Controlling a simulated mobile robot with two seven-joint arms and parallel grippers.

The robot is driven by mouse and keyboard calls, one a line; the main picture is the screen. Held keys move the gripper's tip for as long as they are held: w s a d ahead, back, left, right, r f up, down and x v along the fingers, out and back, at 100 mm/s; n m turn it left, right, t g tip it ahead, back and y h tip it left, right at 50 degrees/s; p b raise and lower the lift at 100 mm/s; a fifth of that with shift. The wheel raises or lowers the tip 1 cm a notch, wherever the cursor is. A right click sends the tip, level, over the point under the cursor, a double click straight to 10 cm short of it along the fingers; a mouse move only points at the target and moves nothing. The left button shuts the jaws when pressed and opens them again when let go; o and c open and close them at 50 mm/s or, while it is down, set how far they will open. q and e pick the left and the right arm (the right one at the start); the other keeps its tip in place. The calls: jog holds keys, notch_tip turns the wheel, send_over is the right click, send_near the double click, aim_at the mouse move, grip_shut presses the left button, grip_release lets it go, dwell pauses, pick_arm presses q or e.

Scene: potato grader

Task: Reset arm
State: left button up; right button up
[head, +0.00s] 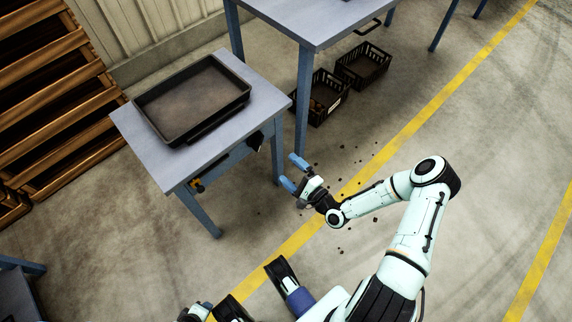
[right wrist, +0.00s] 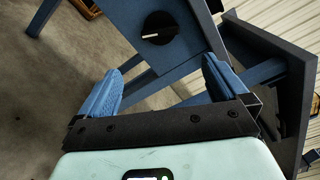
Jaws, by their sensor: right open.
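My right gripper (head: 293,174) is open and empty in the head view, its two blue fingers apart. It is held to the right of the small table, in front of the blue table leg. In the right wrist view, the blue fingers (right wrist: 162,88) stand wide apart with nothing between them. Beyond them is a blue panel with a black knob (right wrist: 158,28). My left arm shows only in part at the bottom edge of the head view, and its gripper fingers cannot be made out.
A black tray (head: 240,95) lies on the small grey table (head: 144,150). A taller table (head: 310,22) stands behind it. Black crates (head: 364,64) sit on the floor beneath. Wooden pallets (head: 45,90) are stacked at left. Dark bits lie scattered on the floor near a yellow line (head: 420,118).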

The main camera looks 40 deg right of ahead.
dwell(0.5)
jog(key=s+a+f+n+g+y, duration=0.35)
jog(key=a+f+n+g, duration=0.45)
jog(key=a+f, duration=0.4)
jog(key=s+a+f+n+g+h, duration=0.2)
jog(key=s+a+n+g+h, duration=0.1)
jog(key=s+n+g, duration=0.75)
pick_arm(q)
jog(key=s+d+r+g+p, duration=0.1)
jog(key=s+d+r+p, duration=0.1)
jog(key=r+p, duration=0.7)
jog(key=s+d+r+g+h+p, duration=0.1)
jog(key=s+r+p, duration=0.4)
jog(key=r+p, duration=0.5)
jog(key=shift+s+d+m+g, duration=0.3)
jog(key=shift+d+m+g, duration=0.1)
jog(key=shift+g, duration=0.3)
pick_arm(e)
jog(key=s+a+r, duration=0.2)
jog(key=s+r, duration=0.2)
jog(key=r, duration=0.5)
jog(key=s+a+r+y, duration=0.1)
jog(key=s+a+r, duration=0.1)
jog(key=s+r, duration=0.3)
notch_tip(320, 180, up, 5)
jog(key=shift+s+f, duration=0.2)
jog(key=shift+m+g+y, duration=0.25)
